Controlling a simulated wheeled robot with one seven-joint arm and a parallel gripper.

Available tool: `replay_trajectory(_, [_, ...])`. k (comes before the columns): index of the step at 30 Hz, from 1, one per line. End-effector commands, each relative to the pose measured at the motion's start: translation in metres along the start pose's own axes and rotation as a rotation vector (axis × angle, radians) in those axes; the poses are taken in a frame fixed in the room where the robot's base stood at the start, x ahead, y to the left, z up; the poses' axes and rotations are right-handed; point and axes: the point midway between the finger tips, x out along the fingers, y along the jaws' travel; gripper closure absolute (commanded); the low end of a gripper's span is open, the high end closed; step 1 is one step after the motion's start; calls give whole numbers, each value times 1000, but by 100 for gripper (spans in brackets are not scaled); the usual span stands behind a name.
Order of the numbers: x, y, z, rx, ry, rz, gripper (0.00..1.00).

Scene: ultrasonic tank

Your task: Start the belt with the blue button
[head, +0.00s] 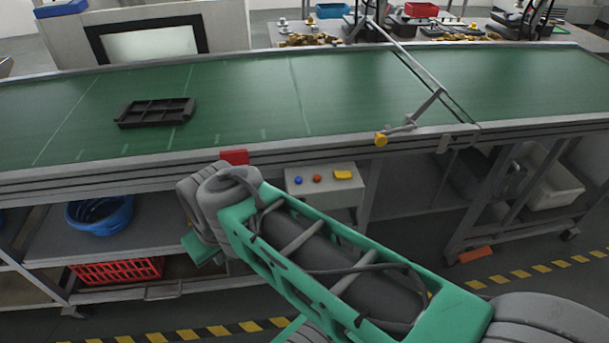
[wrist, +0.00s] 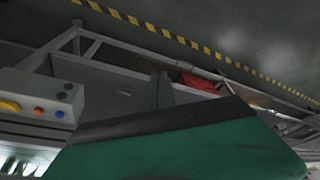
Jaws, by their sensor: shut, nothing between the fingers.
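The blue button (head: 298,180) is at the left of a light grey control box (head: 338,196) under the belt's front rail. In the wrist view, which is turned over, the blue button (wrist: 60,114) is at the right end of the box's row. The green belt (head: 250,90) runs across the head view; a still picture does not show whether it moves. My gripper (head: 198,250) hangs below my grey wrist, left of the box and apart from the blue button. It is shut and empty; its fingertips are mostly hidden. A large green, dark-edged shape fills the lower wrist view.
A red button (head: 317,179) and a yellow switch (head: 343,175) sit beside the blue one. A dark tray (head: 155,112) lies on the belt. A blue basin (head: 100,215) and red crate (head: 115,270) are below at left. A red block (head: 234,157) is on the rail.

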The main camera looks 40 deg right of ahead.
Motion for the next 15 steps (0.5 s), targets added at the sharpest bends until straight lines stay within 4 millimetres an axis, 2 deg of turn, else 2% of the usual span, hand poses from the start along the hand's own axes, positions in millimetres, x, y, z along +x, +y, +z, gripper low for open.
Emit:
replay_trajectory(5, [0,3,-3,-10,1,-2,100])
replay_trajectory(8, [-2,18,-22,-73,15,-15,100])
replay_trajectory(11, [-3,52,-56,-211,61,-42,100])
replay_trajectory(14, [-3,111,-93,-392,155,-62,100])
replay_trajectory(15, [-4,138,-104,-462,202,-59,100])
